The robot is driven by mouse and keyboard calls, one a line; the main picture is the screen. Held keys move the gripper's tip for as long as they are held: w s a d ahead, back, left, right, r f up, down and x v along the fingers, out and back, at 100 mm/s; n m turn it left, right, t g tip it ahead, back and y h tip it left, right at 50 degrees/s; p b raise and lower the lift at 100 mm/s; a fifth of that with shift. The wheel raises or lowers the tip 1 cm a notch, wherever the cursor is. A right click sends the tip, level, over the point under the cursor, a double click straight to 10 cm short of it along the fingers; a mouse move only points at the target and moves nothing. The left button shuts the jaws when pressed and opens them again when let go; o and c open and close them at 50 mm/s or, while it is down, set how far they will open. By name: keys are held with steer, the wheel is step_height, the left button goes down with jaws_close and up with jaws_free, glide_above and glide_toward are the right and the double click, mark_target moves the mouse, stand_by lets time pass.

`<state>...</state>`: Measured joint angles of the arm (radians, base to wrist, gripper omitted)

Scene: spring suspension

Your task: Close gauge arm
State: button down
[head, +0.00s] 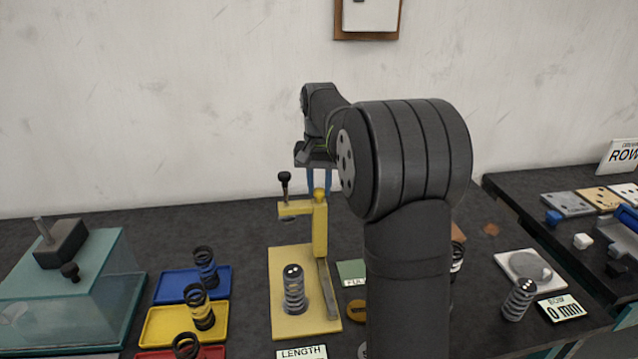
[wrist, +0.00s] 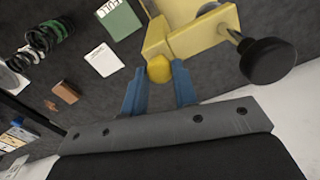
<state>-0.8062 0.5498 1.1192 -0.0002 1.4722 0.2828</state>
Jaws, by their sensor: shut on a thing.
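The yellow length gauge stands on the dark table, with a flat base plate (head: 285,325), an upright post (head: 320,235) and a gauge arm (head: 296,208) reaching left from the post's top. A black-knobbed screw (head: 285,180) stands up at the arm's free end; its black knob also shows large in the wrist view (wrist: 268,61). A grey coil spring (head: 294,290) stands upright on the base plate, below the arm and apart from it. My gripper (head: 318,183) points down at the post's top. Its blue fingers (wrist: 160,82) are shut on a round yellow knob (wrist: 159,68).
Blue (head: 172,287), yellow (head: 165,327) and red trays with dark springs lie left of the gauge. A glass-like box (head: 75,285) stands farther left. Right are a green "FULL" block (head: 351,270), a spring (head: 519,300) and a "0 mm" sign (head: 562,308). My arm hides part of the table.

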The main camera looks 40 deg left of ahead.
steer(key=s+d, duration=1)
steer(key=shift+s+d, duration=0.2)
steer(key=c, duration=1.1)
jaws_free()
steer(key=shift+s+d, duration=0.1)
steer(key=shift+c, duration=0.2)
step_height(320, 180, up, 17)
steer(key=shift+r, duration=0.2)
steer(key=shift+f, duration=0.1)
step_height(320, 180, down, 17)
steer(key=shift+f, duration=0.15)
